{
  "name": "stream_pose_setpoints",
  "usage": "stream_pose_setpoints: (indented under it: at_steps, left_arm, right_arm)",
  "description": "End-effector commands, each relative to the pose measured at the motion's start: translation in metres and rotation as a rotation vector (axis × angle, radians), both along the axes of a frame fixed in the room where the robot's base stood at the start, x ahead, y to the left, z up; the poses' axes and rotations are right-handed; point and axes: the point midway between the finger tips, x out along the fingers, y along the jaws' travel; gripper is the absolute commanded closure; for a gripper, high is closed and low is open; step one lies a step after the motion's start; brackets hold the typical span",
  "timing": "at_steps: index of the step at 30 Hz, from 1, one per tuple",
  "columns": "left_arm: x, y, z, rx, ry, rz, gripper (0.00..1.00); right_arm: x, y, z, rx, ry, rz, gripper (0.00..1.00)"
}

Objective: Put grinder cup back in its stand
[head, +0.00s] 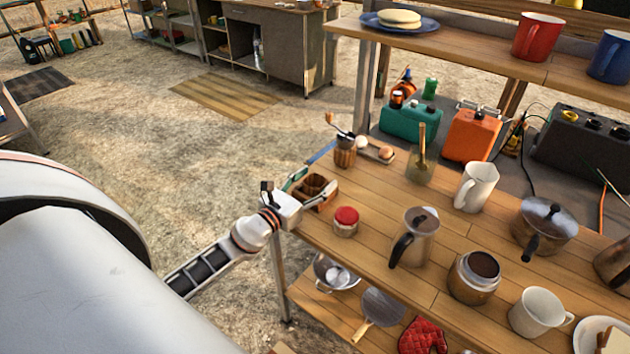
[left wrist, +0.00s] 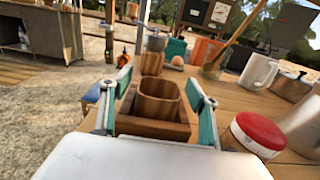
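A wooden cup (left wrist: 158,98), apparently the grinder cup, stands upright in the left wrist view. It is at a square wooden holder (left wrist: 152,130), apparently the stand, and its lower part is hidden by the holder's rim. In the head view the holder (head: 322,206) is at the table's near left corner. My left gripper (head: 283,193) is beside it. In the left wrist view its teal-padded fingers (left wrist: 160,85) are spread on both sides of the cup, with a gap visible on each side. My right gripper is not in view.
A red-lidded jar (head: 345,222) stands close right of the holder. A steel pot (head: 418,240), a white pitcher (head: 476,188) and mugs fill the tabletop (head: 380,215). Open ground (head: 200,140) lies to the left.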

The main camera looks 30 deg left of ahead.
Motion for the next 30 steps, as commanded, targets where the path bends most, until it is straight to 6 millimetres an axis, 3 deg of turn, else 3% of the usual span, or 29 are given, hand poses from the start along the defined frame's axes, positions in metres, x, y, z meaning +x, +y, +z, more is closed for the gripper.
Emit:
stream_pose_setpoints:
  at_steps: [10,24,30]
  left_arm:
    - [-0.011,0.001,-0.002,0.002,0.003,-0.001,0.39]
    - [-0.095,0.007,-0.001,0.002,0.004,-0.003,0.39]
    - [-0.115,0.009,0.0,0.001,0.002,-0.001,0.39]
  right_arm:
    - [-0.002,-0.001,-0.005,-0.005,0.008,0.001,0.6]
    - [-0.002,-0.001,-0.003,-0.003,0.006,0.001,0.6]
    - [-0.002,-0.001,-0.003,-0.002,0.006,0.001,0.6]
